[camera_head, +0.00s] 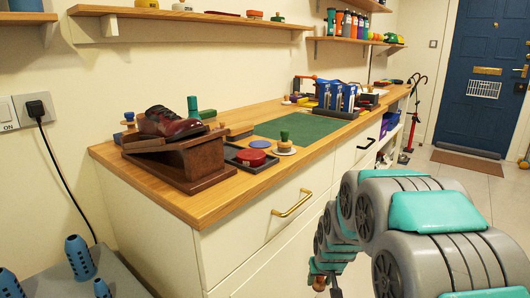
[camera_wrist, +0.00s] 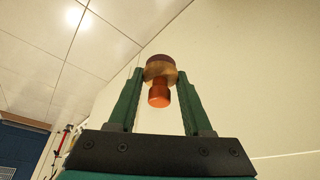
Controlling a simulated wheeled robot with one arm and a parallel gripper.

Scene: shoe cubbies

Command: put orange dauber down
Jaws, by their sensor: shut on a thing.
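The orange dauber (camera_wrist: 159,94) is in my gripper (camera_wrist: 160,73), seen in the wrist view. Its orange handle points toward the wrist camera, and its round wooden head with a dark brown pad faces away. The two green fingers press on the head from both sides. In the head view my arm reaches down at the right, and a small orange-brown part shows low beside its end, in front of the cabinet; details there are too small to tell. The wooden counter (camera_head: 226,207) stands beyond the arm.
On the counter are a shoe on a brown stand (camera_head: 187,165), a dark tray with a red tin (camera_head: 251,158), a green-handled dauber (camera_head: 284,141), a green mat (camera_head: 304,127) and a blue bottle rack (camera_head: 336,96). The green mat is mostly bare. Shelves hang above.

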